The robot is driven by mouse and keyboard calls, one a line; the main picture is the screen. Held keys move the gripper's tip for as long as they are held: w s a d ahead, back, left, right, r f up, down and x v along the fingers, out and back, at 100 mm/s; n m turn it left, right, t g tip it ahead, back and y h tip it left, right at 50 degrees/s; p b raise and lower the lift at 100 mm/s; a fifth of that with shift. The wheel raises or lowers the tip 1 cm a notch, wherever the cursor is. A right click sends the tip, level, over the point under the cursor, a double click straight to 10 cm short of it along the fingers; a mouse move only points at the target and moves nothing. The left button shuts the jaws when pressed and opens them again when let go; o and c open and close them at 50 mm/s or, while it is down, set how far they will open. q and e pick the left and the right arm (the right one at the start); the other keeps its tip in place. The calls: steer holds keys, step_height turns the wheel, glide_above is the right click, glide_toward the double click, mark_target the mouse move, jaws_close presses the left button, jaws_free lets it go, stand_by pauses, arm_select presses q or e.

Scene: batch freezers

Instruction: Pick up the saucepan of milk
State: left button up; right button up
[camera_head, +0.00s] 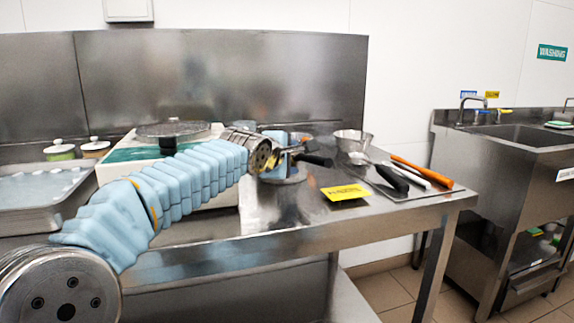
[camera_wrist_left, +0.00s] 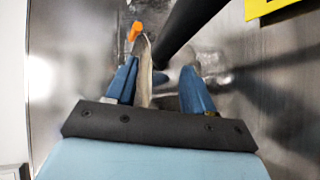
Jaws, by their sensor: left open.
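The steel saucepan (camera_head: 291,178) stands on the steel table in the head view, largely hidden behind my left gripper. Its black handle (camera_head: 317,160) points right. I cannot see the milk inside. My left gripper (camera_head: 288,152) is at the saucepan, with its blue fingers apart. In the left wrist view, the handle (camera_wrist_left: 190,22) runs from the top right down towards the gap between the open fingers (camera_wrist_left: 162,82). I cannot tell whether either finger touches it. My right gripper is out of view.
A yellow sign (camera_head: 345,192) lies in front of the saucepan. A steel bowl (camera_head: 352,141) and a tray with several utensils (camera_head: 418,190) are to the right. A scale (camera_head: 130,165) and a steel pan of white pieces (camera_head: 30,212) are left. A sink (camera_head: 535,137) stands far right.

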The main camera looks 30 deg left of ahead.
arm_select(q)
steer(key=shift+w+f, duration=0.15)
steer(key=shift+w, duration=0.3)
steer(key=shift+c, duration=0.4)
